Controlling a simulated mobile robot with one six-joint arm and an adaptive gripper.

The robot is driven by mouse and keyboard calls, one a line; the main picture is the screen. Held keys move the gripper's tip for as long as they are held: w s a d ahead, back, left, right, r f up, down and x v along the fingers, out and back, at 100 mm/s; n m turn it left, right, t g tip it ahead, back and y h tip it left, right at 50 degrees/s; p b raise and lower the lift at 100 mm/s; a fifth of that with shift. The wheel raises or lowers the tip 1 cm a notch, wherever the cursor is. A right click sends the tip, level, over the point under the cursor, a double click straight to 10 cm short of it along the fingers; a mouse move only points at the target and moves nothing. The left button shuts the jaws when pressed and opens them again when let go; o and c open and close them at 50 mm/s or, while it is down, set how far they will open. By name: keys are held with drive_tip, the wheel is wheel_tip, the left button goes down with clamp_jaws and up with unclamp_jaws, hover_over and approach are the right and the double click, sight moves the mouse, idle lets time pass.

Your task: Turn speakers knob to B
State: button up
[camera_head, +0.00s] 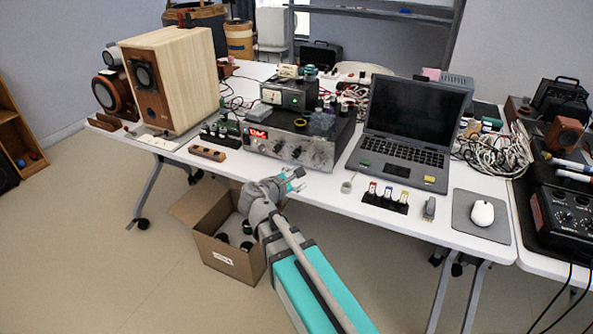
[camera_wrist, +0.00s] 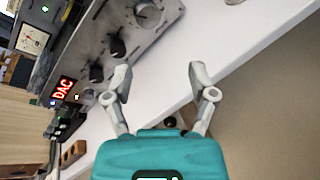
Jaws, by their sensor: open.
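The amplifier (camera_head: 290,150) with a silver front panel, black knobs and a red display stands on the white table. In the wrist view, its tilted panel (camera_wrist: 125,25) shows two dark knobs, a lower one (camera_wrist: 96,73) and an upper one (camera_wrist: 117,46), plus a larger round knob (camera_wrist: 147,14) at the top. The labels are too small to read, so I cannot tell which knob is the speakers knob. My gripper (camera_head: 293,181) is open and empty in front of the table edge, apart from the panel. Its spread fingers (camera_wrist: 158,76) show in the wrist view.
A small wooden block (camera_head: 207,153) lies left of the amplifier, and a laptop (camera_head: 405,130) stands to its right. A wooden speaker (camera_head: 170,80) is at the left. An open cardboard box (camera_head: 225,255) is on the floor below. A bare table strip lies before the panel.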

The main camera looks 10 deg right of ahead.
sight(296, 156)
drive_tip(key=w+a+f+n+t+b, duration=0.2)
drive_tip(key=a+n+t+b, duration=0.2)
drive_tip(key=a+n+b, duration=0.1)
drive_tip(key=shift+w+a+n+b, duration=0.25)
drive_tip(key=shift+a+n+b, duration=0.2)
drive_tip(key=shift+n, duration=0.35)
drive_tip(key=shift+w+f, duration=0.1)
drive_tip(key=shift+w, duration=0.05)
drive_tip(key=x, duration=1.3)
drive_tip(key=shift+w+d, duration=0.2)
drive_tip(key=shift+w, duration=0.05)
clamp_jaws()
drive_tip(key=shift+d, duration=0.15)
drive_tip(key=shift+s, duration=0.1)
